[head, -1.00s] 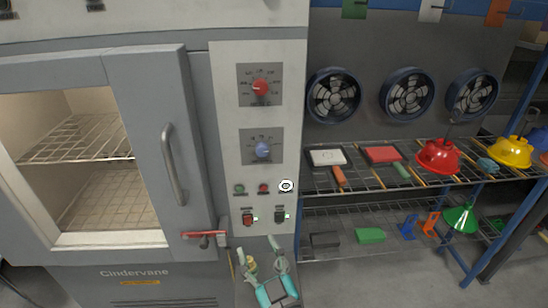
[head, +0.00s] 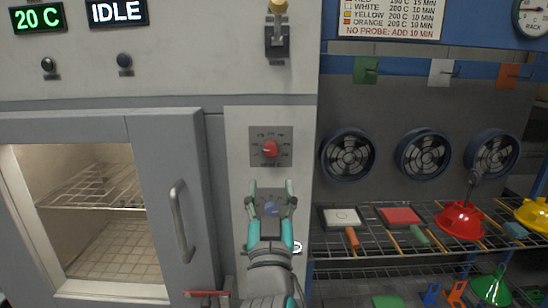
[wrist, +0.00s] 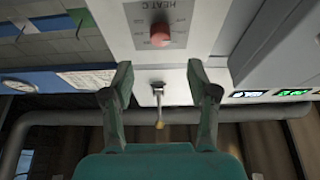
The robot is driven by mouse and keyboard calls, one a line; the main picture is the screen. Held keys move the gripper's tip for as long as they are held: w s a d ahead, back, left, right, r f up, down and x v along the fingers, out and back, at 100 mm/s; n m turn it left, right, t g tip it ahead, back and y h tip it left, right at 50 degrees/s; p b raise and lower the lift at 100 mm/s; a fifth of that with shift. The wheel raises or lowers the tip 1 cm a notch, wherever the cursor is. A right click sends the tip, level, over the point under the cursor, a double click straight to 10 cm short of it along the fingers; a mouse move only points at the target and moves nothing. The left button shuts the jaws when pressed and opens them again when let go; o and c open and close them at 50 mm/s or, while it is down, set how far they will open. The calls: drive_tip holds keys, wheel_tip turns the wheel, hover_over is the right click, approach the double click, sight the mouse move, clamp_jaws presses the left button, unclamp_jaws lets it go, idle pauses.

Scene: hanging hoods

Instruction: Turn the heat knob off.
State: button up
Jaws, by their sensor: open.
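The red heat knob (head: 270,149) sits on a grey plate on the oven's pale control panel, with scale marks around it. It also shows in the wrist view (wrist: 160,36), beside the print "HEAT C". My gripper (head: 270,187) is open and empty, fingers pointing up the panel, just below the red knob in the head view. In the wrist view my two fingertips (wrist: 159,68) are spread wide, with the knob beyond them and roughly centred. They appear apart from the knob. A blue knob (head: 271,209) lies behind my gripper, partly hidden.
Left is the closed oven door with its bar handle (head: 181,222). Above are a "20 C" display (head: 38,18), an "IDLE" display (head: 117,12) and a yellow-tipped lever (head: 278,40). Right is a wire rack (head: 390,250) with trays and a red hood (head: 461,220).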

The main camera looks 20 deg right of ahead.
sight(271, 154)
drive_tip(key=x, duration=1)
drive_tip(key=shift+s, duration=0.1)
clamp_jaws()
